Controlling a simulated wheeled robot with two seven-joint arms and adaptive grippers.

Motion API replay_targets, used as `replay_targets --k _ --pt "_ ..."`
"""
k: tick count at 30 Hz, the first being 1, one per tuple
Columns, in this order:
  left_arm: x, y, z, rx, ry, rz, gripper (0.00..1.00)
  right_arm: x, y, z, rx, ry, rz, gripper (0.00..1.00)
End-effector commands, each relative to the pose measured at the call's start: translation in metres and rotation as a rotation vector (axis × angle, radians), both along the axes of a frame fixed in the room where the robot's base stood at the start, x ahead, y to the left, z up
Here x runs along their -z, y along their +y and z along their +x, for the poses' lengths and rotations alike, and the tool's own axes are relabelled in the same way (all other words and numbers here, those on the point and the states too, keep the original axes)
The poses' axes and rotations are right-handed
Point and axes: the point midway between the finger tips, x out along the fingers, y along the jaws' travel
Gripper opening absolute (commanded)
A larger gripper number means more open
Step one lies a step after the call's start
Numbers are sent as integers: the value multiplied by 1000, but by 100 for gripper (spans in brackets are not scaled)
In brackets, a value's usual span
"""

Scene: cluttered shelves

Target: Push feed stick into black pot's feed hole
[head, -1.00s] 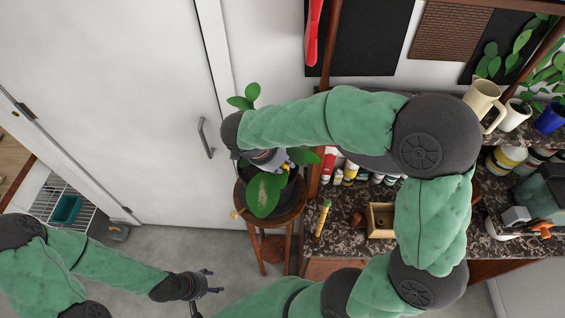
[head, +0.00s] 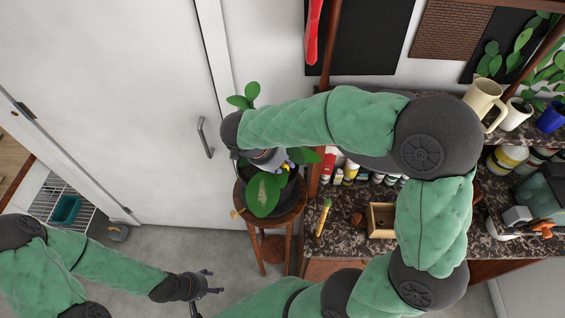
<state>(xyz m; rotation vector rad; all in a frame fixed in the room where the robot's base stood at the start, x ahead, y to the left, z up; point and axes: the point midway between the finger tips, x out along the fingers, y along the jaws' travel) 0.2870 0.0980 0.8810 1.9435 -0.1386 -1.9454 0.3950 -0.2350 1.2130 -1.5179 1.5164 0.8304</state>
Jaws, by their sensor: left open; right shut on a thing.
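The plant with broad green leaves (head: 264,194) grows in a dark pot on a round wooden stool (head: 299,208). Leaves and my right arm hide most of the pot, and I cannot make out its feed hole. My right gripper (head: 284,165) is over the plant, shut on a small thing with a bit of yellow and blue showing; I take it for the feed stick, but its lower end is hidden. My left gripper (head: 208,283) is open and empty, low at the left over the floor, well away from the pot.
The dark speckled counter (head: 350,235) to the right bears a yellow-green stick (head: 323,217), a wooden box (head: 381,220) and several small bottles. A white door (head: 110,100) is behind at left. The floor between is clear.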

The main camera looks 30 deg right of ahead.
Motion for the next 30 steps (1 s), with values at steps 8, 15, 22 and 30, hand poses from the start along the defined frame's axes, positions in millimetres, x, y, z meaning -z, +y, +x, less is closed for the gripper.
replay_targets --k 8,15,22,30 --pt "2 0 0 0 0 0 61 1 0 0 -1 1 -2 0" --pt "2 0 0 0 0 0 61 1 0 0 0 1 -1 54" --pt "2 0 0 0 0 0 61 2 0 -1 -1 3 -1 54" --pt "2 0 0 0 0 0 61 2 1 -1 -1 4 0 54"
